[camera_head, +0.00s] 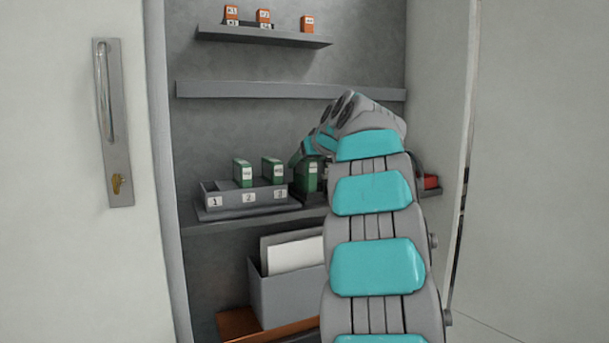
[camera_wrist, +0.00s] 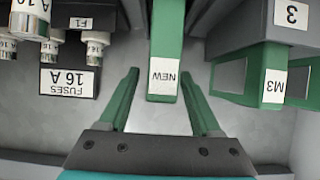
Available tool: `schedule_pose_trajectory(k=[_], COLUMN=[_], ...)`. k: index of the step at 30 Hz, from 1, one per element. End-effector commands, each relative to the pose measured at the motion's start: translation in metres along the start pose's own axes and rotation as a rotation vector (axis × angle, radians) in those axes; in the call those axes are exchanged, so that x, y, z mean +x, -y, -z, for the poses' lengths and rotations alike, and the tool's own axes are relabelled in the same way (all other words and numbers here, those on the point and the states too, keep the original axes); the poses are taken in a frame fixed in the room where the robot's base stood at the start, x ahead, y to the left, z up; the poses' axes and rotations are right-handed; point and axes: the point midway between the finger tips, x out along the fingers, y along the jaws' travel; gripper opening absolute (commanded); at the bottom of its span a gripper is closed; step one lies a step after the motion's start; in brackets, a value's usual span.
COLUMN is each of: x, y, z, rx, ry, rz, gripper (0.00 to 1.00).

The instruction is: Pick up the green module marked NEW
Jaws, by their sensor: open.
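The green module marked NEW (camera_wrist: 164,50) is in the middle of the wrist view, its white label facing my camera. My gripper (camera_wrist: 160,78) is open, with one green finger on each side of the module's labelled end. Gaps show between the fingers and the module, and the jaws are not closed on it. In the head view, a green module (camera_head: 308,178) stands on the shelf right of the grey tray, partly hidden by my arm; its label is too small to read there.
The grey tray (camera_head: 224,203), numbered 1 to 3, holds two green modules; one, marked M3 (camera_wrist: 262,82), is close on the wrist view's right. A fuse holder (camera_wrist: 68,80) is on its left. Orange modules (camera_head: 308,24) stand on the upper shelf. A grey bin (camera_head: 280,300) is below.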

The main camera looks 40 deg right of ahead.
Motion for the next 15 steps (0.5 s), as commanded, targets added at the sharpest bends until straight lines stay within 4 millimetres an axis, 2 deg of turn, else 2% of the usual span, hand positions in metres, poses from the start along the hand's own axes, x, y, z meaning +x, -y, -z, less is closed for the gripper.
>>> schedule_pose_trajectory(k=[5,15], x=[0.0001,0.0001], y=[0.0000,-0.0001], z=[0.0000,-0.0001], rx=[0.000,0.000], ry=[-0.001,0.000], rz=[0.000,0.000], gripper=[0.65,0.28])
